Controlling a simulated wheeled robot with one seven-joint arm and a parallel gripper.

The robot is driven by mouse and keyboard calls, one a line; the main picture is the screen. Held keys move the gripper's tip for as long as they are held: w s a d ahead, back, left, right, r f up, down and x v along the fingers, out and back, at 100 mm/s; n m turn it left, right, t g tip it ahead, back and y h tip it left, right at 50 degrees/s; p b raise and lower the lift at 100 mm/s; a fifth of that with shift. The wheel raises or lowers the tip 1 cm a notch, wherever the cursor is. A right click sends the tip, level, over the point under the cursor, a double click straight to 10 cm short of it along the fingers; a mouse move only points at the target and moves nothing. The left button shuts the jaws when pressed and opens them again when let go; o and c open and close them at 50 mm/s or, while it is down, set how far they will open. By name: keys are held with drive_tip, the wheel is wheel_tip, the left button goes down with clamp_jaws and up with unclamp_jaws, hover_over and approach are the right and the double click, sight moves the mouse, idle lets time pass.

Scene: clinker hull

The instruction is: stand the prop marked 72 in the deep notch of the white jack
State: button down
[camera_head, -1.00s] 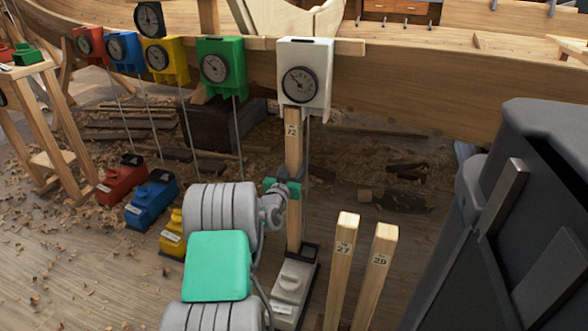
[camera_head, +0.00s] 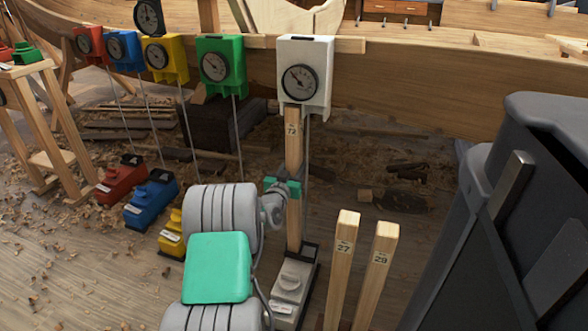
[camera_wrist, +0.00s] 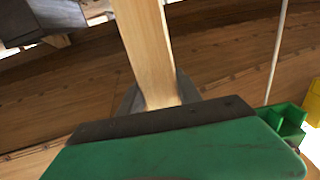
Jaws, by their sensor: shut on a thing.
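The prop marked 72 (camera_head: 293,152) stands upright, with its top end just under the white gauge box (camera_head: 305,62) and its lower end at the white jack (camera_head: 292,282). My gripper (camera_head: 283,188) is shut around the middle of this prop. In the wrist view my gripper's dark pad and green finger cover (camera_wrist: 180,150) lie against the pale wood of the prop (camera_wrist: 147,50). The foot of the prop is at the far end of the white jack, by a dark part; I cannot tell which notch it is in.
Props marked 27 (camera_head: 342,262) and 29 (camera_head: 375,275) stand close on the right. Red (camera_head: 122,182), blue (camera_head: 151,203) and yellow (camera_head: 172,235) jacks are on the floor to the left, under matching gauge boxes. The wooden hull (camera_head: 420,85) runs across the back. Wood shavings litter the floor.

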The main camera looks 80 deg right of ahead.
idle(0.3)
drive_tip(key=c, duration=0.7)
unclamp_jaws()
drive_tip(key=shift+c, duration=0.2)
drive_tip(key=shift+f, duration=0.2)
drive_tip(key=a, duration=0.2)
drive_tip(key=a+p, duration=0.1)
drive_tip(key=a, duration=0.4)
drive_tip(key=shift+w+r+p, duration=0.2)
drive_tip(key=shift+w+p, duration=0.15)
drive_tip(key=shift+p, duration=0.05)
drive_tip(key=shift+a, duration=0.4)
drive_tip(key=shift+w+a+b, duration=0.2)
drive_tip(key=shift+a+b, duration=0.9)
drive_tip(key=shift+a, duration=1.35)
